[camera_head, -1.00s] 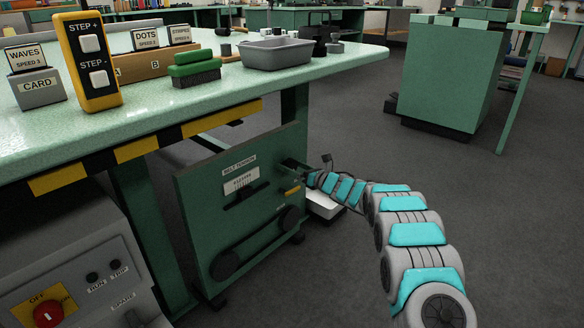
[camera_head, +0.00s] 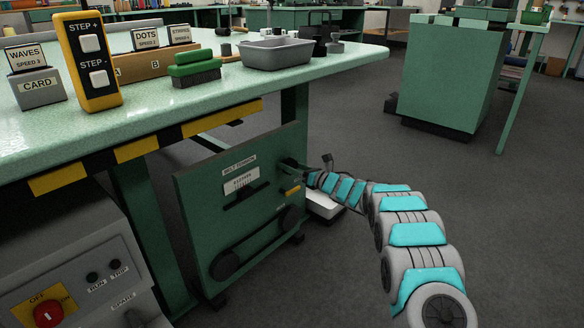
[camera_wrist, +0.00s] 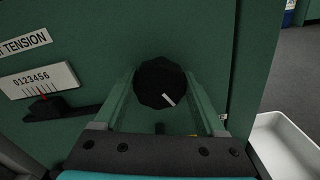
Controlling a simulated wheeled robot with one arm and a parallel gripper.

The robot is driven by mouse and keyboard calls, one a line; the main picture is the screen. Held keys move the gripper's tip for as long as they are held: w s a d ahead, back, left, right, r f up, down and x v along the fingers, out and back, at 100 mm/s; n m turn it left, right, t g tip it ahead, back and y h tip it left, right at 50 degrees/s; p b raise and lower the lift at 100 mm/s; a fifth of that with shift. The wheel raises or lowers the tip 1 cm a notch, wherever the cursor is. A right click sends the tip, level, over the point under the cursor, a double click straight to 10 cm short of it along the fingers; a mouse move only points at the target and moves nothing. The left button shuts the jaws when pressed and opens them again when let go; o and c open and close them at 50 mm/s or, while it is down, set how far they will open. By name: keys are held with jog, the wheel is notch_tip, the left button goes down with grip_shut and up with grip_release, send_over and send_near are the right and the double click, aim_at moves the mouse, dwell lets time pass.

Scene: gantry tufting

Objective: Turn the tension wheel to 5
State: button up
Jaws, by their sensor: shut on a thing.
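The tension wheel (camera_wrist: 161,83) is a black, faceted knob with a white mark that points to the lower right. It sits on the green belt-tension panel (camera_head: 200,205) under the table. My gripper (camera_wrist: 160,88) faces it, with one finger on each side, shut on the wheel. In the head view, my gripper (camera_head: 300,170) is small and partly hidden at the panel's upper right. The white scale (camera_wrist: 38,80) reads 0 to 6, left of the wheel. Its red pointer (camera_wrist: 42,96) is near the middle digits; the exact value is hard to read.
A white tray (camera_wrist: 285,145) is low to the right of the panel. The green table (camera_head: 150,118), with a yellow-black edge strip, overhangs the panel. A grey control box (camera_head: 75,265) with a red knob stands front left. Grey floor lies open to the right.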

jog(key=m, duration=0.5)
jog(key=shift+w+d, duration=0.1)
jog(key=m+p, duration=0.2)
jog(key=m, duration=0.3)
jog(key=shift+p, duration=0.3)
jog(key=m+p, duration=0.2)
jog(key=m, duration=0.3)
jog(key=shift+f, duration=0.1)
jog(key=shift+f+m+p, duration=0.15)
jog(key=shift+m+p, duration=1.25)
jog(key=shift+m, duration=0.9)
jog(key=o, duration=1.3)
